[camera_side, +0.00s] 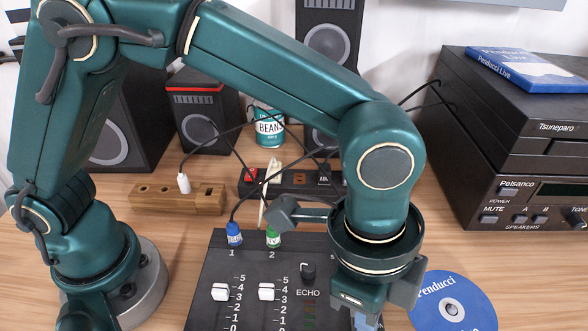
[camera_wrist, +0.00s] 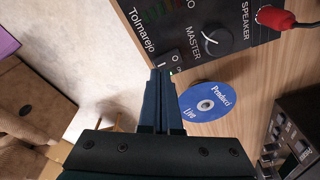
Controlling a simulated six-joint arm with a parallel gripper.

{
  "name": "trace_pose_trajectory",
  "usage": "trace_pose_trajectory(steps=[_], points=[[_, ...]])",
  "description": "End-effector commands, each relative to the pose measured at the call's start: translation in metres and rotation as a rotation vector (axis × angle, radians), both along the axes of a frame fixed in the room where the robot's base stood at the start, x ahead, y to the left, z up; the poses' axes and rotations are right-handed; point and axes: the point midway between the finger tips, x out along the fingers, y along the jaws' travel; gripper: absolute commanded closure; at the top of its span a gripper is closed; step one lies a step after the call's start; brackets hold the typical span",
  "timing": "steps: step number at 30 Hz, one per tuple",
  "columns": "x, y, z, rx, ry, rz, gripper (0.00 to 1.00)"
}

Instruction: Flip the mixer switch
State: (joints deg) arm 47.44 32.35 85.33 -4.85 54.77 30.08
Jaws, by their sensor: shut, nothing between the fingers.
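The black mixer (camera_side: 260,262) lies on the wooden table in front of my arm, with sliders, knobs and plugged cables. In the wrist view the mixer (camera_wrist: 185,12) fills the top, with a master knob (camera_wrist: 216,41). Its small switch (camera_wrist: 169,60), by the I and O marks, sits near the panel's edge, with a small green light beside it. My gripper (camera_wrist: 161,72) is shut and empty, with its tips right beside the switch; contact cannot be told. In the side view my gripper (camera_side: 367,322) points down over the mixer's right side and hides the switch.
A blue disc (camera_side: 453,303) lies right of my gripper. A stereo stack (camera_side: 520,140) stands at the right. Speakers (camera_side: 205,115), a beans can (camera_side: 268,128), a wooden socket strip (camera_side: 178,198) and loose cables are behind the mixer. A red plug (camera_wrist: 275,17) sits in the mixer.

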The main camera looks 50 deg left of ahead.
Motion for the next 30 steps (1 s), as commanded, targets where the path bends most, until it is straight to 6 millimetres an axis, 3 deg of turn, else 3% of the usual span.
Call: trace_pose_trajectory(steps=[30], points=[[0.0000,-0.0002,-0.0091,0.000,0.001,0.000,1.00]])
